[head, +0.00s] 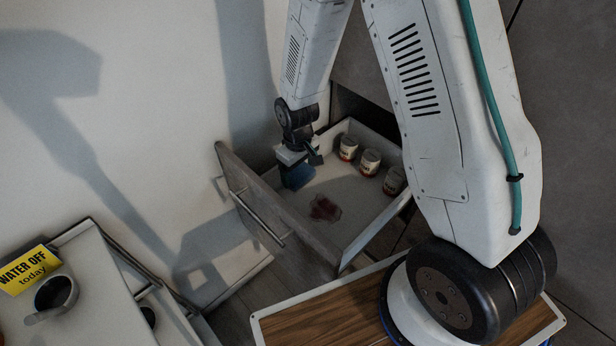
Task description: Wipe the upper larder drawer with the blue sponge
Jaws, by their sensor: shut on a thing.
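The upper larder drawer (342,219) is pulled open, and its pale inside faces up. A dark reddish-brown stain (324,209) lies on its floor near the front panel. My gripper (297,161) reaches down into the drawer's back-left part, shut on the blue sponge (297,177). The sponge is left of and behind the stain, apart from it in the picture. I cannot tell whether the sponge touches the drawer floor. My gripper's fingertips are partly hidden by the wrist.
Several labelled cans (370,161) stand along the drawer's right side. The drawer's front panel (262,207) with a bar handle rises at the left. A trolley (95,275) at the lower left carries a mug (55,294) and a yellow "WATER OFF today" sign (28,270).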

